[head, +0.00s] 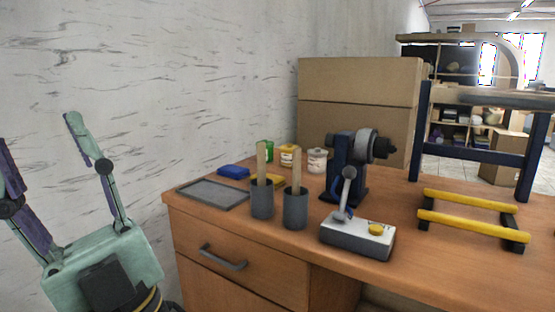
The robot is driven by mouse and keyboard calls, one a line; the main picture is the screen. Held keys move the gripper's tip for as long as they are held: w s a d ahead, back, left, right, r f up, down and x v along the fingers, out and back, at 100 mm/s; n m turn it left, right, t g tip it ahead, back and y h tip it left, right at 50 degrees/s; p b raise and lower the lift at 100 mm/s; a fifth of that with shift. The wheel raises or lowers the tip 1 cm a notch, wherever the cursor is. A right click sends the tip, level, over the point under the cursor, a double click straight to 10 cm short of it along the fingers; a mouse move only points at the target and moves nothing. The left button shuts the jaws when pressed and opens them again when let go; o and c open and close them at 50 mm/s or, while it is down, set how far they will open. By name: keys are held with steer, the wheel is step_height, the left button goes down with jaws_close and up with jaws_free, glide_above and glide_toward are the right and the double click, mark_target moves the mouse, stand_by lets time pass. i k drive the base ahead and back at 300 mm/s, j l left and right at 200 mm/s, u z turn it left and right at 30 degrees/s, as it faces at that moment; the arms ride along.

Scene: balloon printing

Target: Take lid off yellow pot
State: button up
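The yellow pot (287,157) stands at the back of the wooden desk near the wall, between a green pot (265,151) and a white pot (317,161). It is small in view; its top looks covered, but the lid's detail is hard to make out. My gripper (38,132) is at the far left, in front of the wall and off the desk's left side. Its two fingers are spread wide, with nothing visible between them. It is well apart from the pot.
Two grey cups (262,201) with wooden sticks stand in front of the pots. A grey tray (212,194), blue block (233,171) and dark press (347,165) are nearby. A yellow-barred rack (470,201) is at right. Cardboard boxes (360,80) stand behind.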

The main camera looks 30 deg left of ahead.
mark_target(289, 147)
steer(key=i+j+u, duration=0.1)
steer(key=j, duration=0.3)
steer(key=i+j, duration=0.2)
steer(key=j, duration=0.15)
steer(key=i+j+u, duration=0.15)
steer(key=j, duration=0.2)
steer(key=i+j+u, duration=0.1)
steer(key=j, duration=0.25)
steer(key=i+j, duration=0.1)
steer(key=j, duration=0.2)
steer(key=i+j, duration=0.1)
steer(key=j, duration=0.2)
